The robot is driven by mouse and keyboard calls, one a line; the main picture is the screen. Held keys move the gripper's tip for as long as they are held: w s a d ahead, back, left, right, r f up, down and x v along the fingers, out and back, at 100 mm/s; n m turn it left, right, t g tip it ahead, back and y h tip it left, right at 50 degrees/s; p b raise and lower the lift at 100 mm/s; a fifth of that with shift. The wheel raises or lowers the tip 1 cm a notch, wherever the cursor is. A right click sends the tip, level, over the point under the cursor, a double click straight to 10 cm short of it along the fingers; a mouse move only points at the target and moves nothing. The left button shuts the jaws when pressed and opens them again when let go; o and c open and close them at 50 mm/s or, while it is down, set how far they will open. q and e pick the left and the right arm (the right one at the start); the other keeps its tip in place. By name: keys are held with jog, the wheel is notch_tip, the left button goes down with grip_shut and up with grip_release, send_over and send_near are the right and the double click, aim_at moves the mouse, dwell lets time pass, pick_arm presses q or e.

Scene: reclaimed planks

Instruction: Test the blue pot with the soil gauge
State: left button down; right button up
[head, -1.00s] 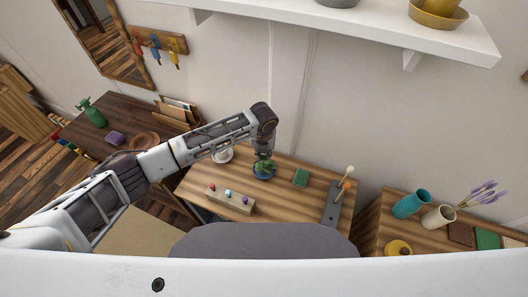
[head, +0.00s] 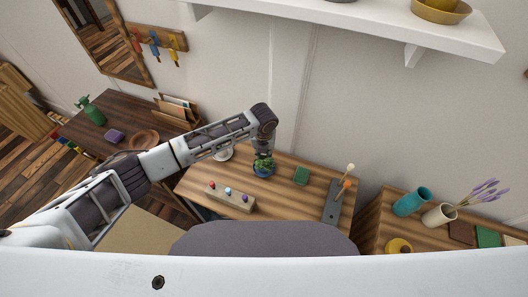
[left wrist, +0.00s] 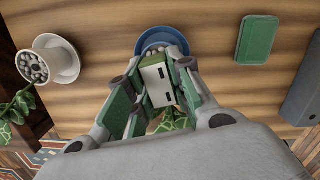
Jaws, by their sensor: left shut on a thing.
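The blue pot (head: 264,174) with a green plant stands on the wooden table, and my left gripper (head: 264,153) is right over it. In the left wrist view the blue pot (left wrist: 151,38) shows as a blue rim behind the fingers. My left gripper (left wrist: 160,92) is shut on a pale block-like thing with green parts and dark slots, which looks like the soil gauge (left wrist: 156,82). Its lower end is hidden, so I cannot tell whether it touches the soil. Green leaves show below the fingers. My right gripper is not in view.
A white pot of pebbles (left wrist: 41,66) stands on a saucer to the left. A green block (head: 301,175) lies to the right. A wooden bar with coloured knobs (head: 230,198) is in front. A grey holder (head: 331,211) with ball-topped rods stands at the table's right end.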

pick_arm(q)
jog(key=shift+f, duration=0.5)
jog(key=c, duration=1.2)
grip_release()
jog(key=shift+s+a+r, duration=0.1)
jog(key=shift+s+r, duration=0.1)
jog(key=shift+r, duration=1.8)
jog(key=shift+s+d+r, duration=0.1)
jog(key=shift+s+r, duration=0.15)
jog(key=shift+r, duration=1.75)
jog(key=shift+s+a+r, duration=0.1)
jog(key=shift+s+r, duration=0.1)
jog(key=shift+r, duration=1.8)
jog(key=shift+r, duration=0.15)
notch_tip(320, 180, up, 3)
jog(key=p, duration=0.2)
jog(key=shift+p, duration=0.35)
